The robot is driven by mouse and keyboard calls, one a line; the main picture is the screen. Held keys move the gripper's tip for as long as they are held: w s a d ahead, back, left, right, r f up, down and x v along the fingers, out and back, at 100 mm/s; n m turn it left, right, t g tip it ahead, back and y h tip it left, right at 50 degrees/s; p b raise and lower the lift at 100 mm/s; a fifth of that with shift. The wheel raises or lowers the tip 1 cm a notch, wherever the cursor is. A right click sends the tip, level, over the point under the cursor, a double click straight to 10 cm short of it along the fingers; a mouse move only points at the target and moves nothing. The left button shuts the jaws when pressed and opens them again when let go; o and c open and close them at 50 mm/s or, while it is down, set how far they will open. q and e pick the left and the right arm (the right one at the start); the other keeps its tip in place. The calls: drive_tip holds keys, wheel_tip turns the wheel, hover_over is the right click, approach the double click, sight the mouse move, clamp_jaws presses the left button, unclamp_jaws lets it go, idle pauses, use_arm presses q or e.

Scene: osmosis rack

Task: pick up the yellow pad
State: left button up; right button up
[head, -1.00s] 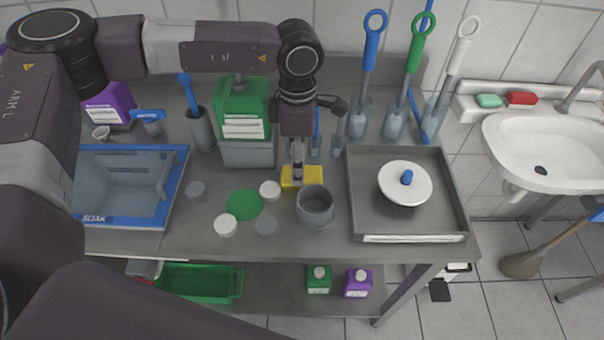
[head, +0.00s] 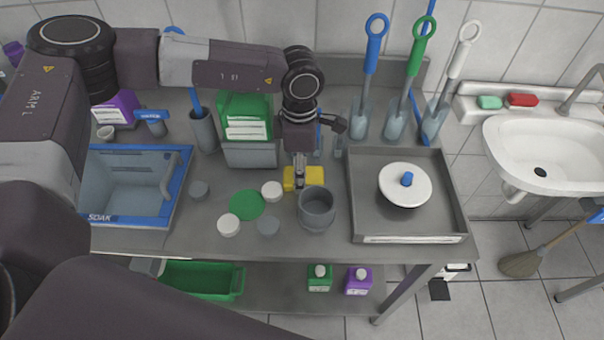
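The yellow pad (head: 316,180) lies on the grey table, just behind a grey cup and in front of the green container. My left gripper (head: 301,184) points down from above and reaches the pad, covering its middle. From this angle I cannot tell whether its fingers are apart or closed on the pad. The pad appears flat and close to the table surface. My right gripper does not show in this view.
A grey cup (head: 316,206) stands right in front of the pad. A grey tray (head: 450,214) with a white lid is to the right. A green container (head: 246,116) stands behind left. Small caps and a green disc (head: 247,204) lie left. The blue-rimmed basin (head: 176,192) is far left.

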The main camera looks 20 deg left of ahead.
use_arm(q)
wheel_tip(320, 180, up, 20)
drive_tip(key=b, duration=0.3)
drive_tip(key=shift+b, duration=0.35)
drive_tip(key=o, duration=0.3)
drive_tip(key=c, duration=0.4)
